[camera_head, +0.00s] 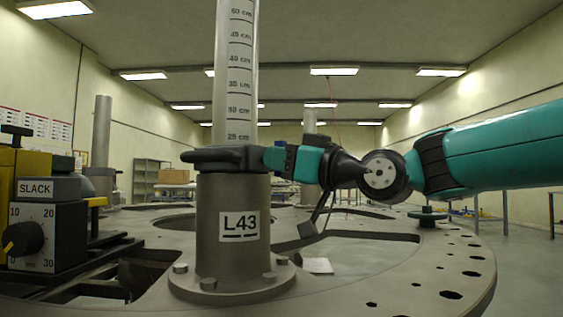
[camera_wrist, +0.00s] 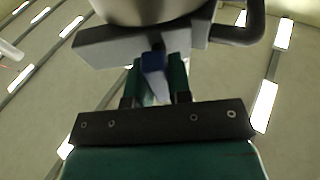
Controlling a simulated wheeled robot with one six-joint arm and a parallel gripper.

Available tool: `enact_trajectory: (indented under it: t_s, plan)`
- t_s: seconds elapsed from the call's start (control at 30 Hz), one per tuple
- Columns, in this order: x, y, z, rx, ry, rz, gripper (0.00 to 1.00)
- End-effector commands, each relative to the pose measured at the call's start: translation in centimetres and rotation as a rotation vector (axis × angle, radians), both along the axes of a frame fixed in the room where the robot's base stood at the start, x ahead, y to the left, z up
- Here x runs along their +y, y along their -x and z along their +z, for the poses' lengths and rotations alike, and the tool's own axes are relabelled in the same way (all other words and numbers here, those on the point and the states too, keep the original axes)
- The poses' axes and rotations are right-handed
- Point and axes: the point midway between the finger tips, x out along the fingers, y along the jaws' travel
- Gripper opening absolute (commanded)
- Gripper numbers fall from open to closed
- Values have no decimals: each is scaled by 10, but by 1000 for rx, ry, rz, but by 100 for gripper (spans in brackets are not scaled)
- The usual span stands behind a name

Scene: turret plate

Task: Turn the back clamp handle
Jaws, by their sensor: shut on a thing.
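A dark clamp (camera_head: 225,157) sits on top of the grey post labelled L43, around the foot of the graduated tube. In the wrist view the clamp body (camera_wrist: 105,47) crosses the top. A blue clamp handle (camera_wrist: 153,72) hangs from it between my two teal fingers. My gripper (camera_head: 274,158) comes in from the right, level with the clamp, and is shut on this handle; it also shows in the wrist view (camera_wrist: 155,84). I cannot tell from the frames whether this is the back clamp.
The L43 post (camera_head: 225,270) is bolted to a large round plate (camera_head: 400,280) with holes and cut-outs. A yellow and black box (camera_head: 45,235) with a dial and a SLACK label stands at the left. Another post (camera_head: 101,135) rises behind it. The right side of the plate is mostly clear.

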Motion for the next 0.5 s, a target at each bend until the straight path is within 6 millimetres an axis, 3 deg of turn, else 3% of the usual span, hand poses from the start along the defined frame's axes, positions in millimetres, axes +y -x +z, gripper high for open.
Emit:
enact_trajectory:
  t_s: [0.17, 0.2, 0.3, 0.5]
  plan:
    - [0, 0, 0, 0, 3, -1, 0]
    - [0, 0, 0, 0, 3, -1, 24]
    - [0, 0, 0, -1, 2, -1, 45]
    - [0, 0, 0, -1, 0, -1, 45]
